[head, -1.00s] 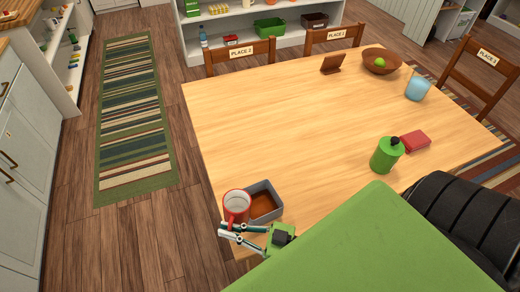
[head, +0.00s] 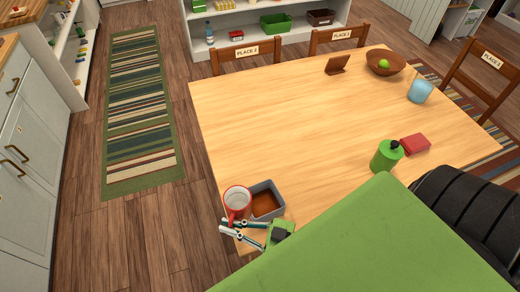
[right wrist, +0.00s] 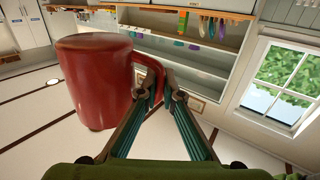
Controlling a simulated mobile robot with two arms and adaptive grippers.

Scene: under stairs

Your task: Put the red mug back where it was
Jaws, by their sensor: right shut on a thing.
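The red mug (head: 237,203), white inside, is at the near left corner of the wooden table (head: 310,125) in the head view, beside a small grey tray. My right gripper (head: 227,228) is shut on its handle. In the right wrist view, the fingers (right wrist: 158,85) close on the handle, with the mug body (right wrist: 95,80) to their left. I cannot tell whether the mug touches the tray or the table. My left gripper is out of view.
The grey tray (head: 280,209) has a brown inside. A green bottle (head: 385,157), red box (head: 415,144), blue glass (head: 420,91), wooden bowl (head: 384,65) and brown stand (head: 337,65) are farther right. The table's middle is clear. Chairs line its far side.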

